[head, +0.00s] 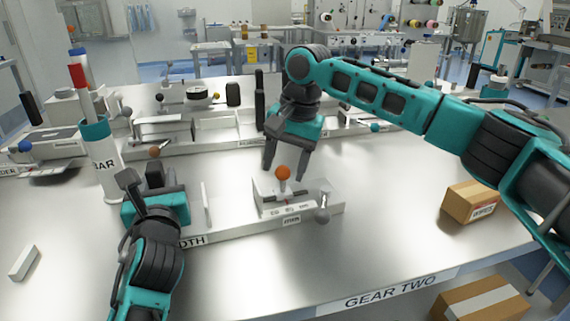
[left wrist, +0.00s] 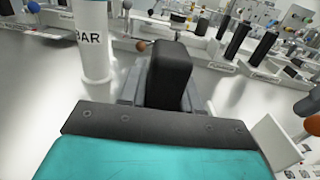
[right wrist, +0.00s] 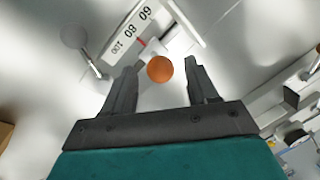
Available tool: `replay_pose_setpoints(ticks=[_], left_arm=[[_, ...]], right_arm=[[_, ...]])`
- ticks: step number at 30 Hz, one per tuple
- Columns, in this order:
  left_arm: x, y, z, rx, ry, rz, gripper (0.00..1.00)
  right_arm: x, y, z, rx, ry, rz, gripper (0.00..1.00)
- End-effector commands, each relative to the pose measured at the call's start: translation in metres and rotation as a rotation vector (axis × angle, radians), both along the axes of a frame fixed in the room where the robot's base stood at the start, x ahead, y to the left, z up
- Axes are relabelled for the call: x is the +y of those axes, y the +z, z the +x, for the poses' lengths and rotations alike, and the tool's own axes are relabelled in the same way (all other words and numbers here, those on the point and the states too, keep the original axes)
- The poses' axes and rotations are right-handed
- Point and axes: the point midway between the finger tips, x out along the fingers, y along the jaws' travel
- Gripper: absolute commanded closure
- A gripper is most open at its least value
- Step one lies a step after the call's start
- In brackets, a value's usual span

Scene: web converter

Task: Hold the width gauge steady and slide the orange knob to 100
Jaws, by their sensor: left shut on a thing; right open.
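The width gauge (head: 248,227) is a pale bar on the metal bench, with a scale block at its right end. The orange knob (head: 283,173) stands upright on that block. In the right wrist view the scale (right wrist: 130,32) shows 60, 80 and 100, with a red pointer (right wrist: 141,42) near the 80 to 100 stretch; its exact reading is unclear. My right gripper (head: 286,170) is open above the block, its fingers either side of the orange knob (right wrist: 160,69), apart from it.
A grey ball-ended lever (head: 322,210) stands close right of the scale block. A white BAR cylinder (head: 103,160) stands behind my left gripper. A cardboard box (head: 470,203) lies to the right. Other gauges (head: 215,130) line the back; the front bench is mostly clear.

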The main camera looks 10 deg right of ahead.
Motion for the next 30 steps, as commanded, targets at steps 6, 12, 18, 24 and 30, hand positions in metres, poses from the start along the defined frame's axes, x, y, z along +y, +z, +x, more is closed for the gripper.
replay_pose_setpoints(ticks=[6, 12, 18, 24, 30], left_arm=[[-0.0002, -0.0134, -0.0006, 0.029, 0.002, 0.002, 1.00], [-0.0002, -0.0134, -0.0006, 0.029, 0.002, 0.002, 1.00], [-0.0002, -0.0134, -0.0006, 0.029, 0.002, 0.003, 1.00], [-0.0001, -0.0134, -0.0005, 0.029, 0.002, 0.002, 1.00], [0.0000, -0.0134, -0.0005, 0.029, 0.002, 0.002, 1.00]], right_arm=[[0.0010, -0.0061, 0.0005, 0.000, 0.000, 0.001, 0.42], [0.0010, -0.0058, 0.0004, 0.000, 0.000, 0.000, 0.47], [0.0008, -0.0056, 0.0005, 0.000, 0.000, 0.000, 0.67], [0.0007, -0.0056, 0.0004, 0.000, 0.000, 0.000, 0.86], [0.0005, -0.0056, 0.0004, 0.000, 0.000, -0.001, 1.00]])
